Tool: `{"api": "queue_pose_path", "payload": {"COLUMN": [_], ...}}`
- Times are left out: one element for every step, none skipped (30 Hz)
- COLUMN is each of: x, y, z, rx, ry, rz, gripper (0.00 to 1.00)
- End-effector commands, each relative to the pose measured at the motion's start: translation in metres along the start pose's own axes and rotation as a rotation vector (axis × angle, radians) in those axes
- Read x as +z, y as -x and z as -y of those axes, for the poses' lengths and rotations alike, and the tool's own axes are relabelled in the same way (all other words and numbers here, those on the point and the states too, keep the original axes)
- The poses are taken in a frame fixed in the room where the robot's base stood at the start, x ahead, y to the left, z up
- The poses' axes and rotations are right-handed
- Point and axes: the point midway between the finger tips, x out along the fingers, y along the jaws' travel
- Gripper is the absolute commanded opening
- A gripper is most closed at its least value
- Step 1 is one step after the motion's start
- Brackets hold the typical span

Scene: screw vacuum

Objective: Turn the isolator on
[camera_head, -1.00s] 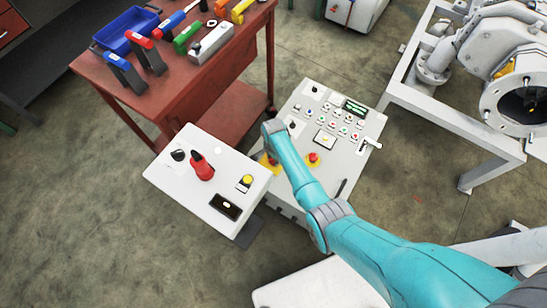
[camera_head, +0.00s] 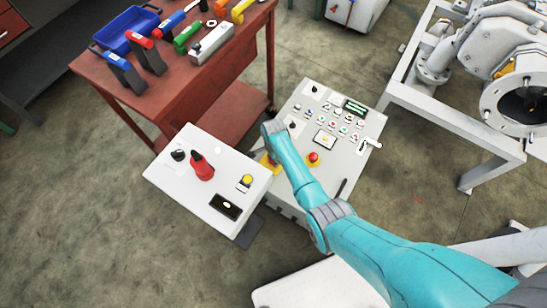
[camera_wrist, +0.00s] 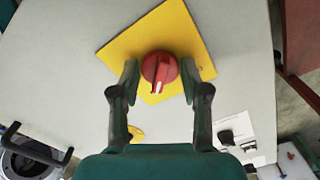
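The isolator is a red round knob (camera_wrist: 159,68) with a white pointer mark, on a yellow square plate (camera_wrist: 172,28) in the wrist view. The pointer mark faces the lower edge of the picture. My gripper (camera_wrist: 160,74) has one finger on each side of the knob, with thin gaps visible, so it looks open around it. I cannot tell how deep the fingertips reach. In the head view part of the yellow plate (camera_head: 268,160) shows at the edge of the sloped control panel (camera_head: 289,105).
A red emergency button (camera_head: 313,157) sits on the panel right of my arm, near several small buttons. A white box (camera_head: 222,211) with a red handle (camera_head: 201,167) stands to the left. A red tool table (camera_head: 160,88) is behind it, and a white pump frame (camera_head: 420,120) is at right.

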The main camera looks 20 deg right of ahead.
Motion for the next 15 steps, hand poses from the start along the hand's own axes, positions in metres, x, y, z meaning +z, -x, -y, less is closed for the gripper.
{"api": "queue_pose_path", "payload": {"x": [0.0001, 0.0000, 0.0000, 0.0000, -0.0001, -0.0001, -0.0001, -0.0001, -0.0001, -0.0002, -0.0002, -0.0002, -0.0002, -0.0003, -0.0002], "y": [-0.0001, 0.0000, 0.0000, 0.0001, 0.0001, 0.0002, 0.0002, 0.0002, 0.0003, 0.0006, 0.0011, 0.0023, 0.0038, 0.0055, 0.0084], "z": [-0.0001, 0.0000, 0.0000, 0.0001, 0.0001, 0.0001, 0.0002, 0.0002, 0.0003, 0.0003, 0.0004, 0.0006, 0.0008, 0.0010, 0.0008], "rx": [0.000, 0.000, 0.000, 0.000, 0.000, 0.000, 0.000, 0.000, 0.000, 0.000, -0.001, -0.001, -0.002, -0.003, -0.002], "ry": [0.000, 0.001, 0.001, 0.001, 0.001, 0.001, 0.001, 0.001, 0.001, 0.001, 0.001, 0.001, 0.001, 0.001, 0.001], "rz": [0.000, 0.000, 0.000, 0.000, 0.000, 0.000, 0.000, -0.001, -0.001, -0.001, -0.001, -0.001, -0.001, -0.001, -0.001], "gripper": [0.65, 0.65, 0.65, 0.65, 0.65, 0.65, 0.65, 0.65, 0.65, 0.65, 0.65, 0.65, 0.65, 0.65, 0.65]}}
